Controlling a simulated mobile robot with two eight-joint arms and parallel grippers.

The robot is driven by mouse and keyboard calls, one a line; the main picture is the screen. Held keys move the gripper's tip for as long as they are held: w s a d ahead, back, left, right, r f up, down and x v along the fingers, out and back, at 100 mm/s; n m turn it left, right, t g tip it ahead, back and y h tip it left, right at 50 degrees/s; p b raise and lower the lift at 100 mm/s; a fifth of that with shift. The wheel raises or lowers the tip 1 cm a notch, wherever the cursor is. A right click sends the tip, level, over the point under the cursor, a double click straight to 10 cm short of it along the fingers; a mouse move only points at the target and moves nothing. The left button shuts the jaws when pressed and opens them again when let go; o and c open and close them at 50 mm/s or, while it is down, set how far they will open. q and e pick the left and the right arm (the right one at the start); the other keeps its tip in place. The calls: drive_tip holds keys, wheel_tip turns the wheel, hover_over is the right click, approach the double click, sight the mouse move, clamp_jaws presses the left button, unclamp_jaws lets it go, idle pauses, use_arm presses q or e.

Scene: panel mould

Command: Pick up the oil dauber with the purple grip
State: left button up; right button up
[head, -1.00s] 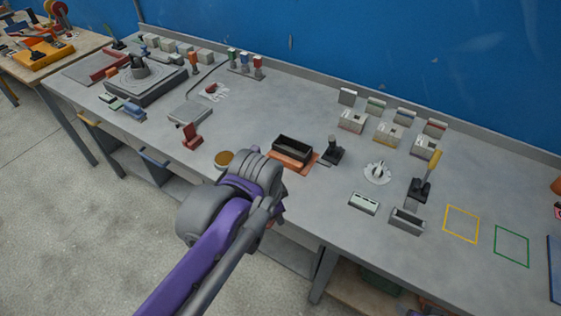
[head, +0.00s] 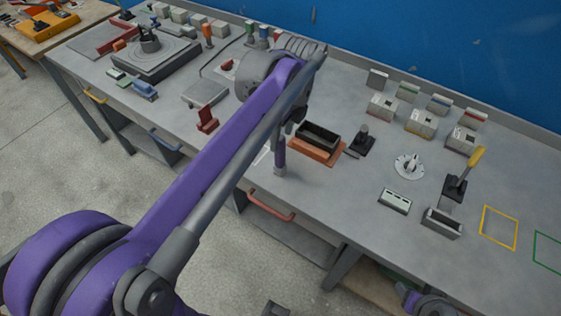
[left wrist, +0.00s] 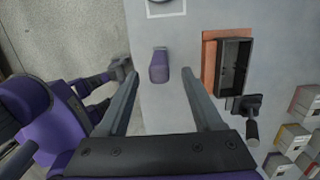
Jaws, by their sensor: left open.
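The oil dauber with the purple grip (head: 279,155) stands near the front edge of the workbench, left of a black box, with a pale grey lower end. In the left wrist view the dauber (left wrist: 159,67) shows as a short purple shape. My left gripper (left wrist: 160,74) is open and empty, with one finger on each side of the dauber in that picture. Whether the fingers touch it or hang above it, I cannot tell. In the head view my left arm largely hides this gripper. Part of my right arm (head: 428,301) shows low right; its jaws are unclear.
The black box (head: 318,131) sits on an orange mat (head: 327,155), close beside the dauber. A black lever block (head: 362,141) stands right of it. A red block (head: 207,120) stands to the left. The bench front between dauber and white-marked block (head: 394,201) is fairly clear.

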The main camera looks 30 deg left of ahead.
sight(280, 156)
use_arm(q)
drive_tip(key=f, duration=0.2)
drive_tip(key=a+f, duration=0.1)
drive_tip(key=f, duration=0.2)
clamp_jaws()
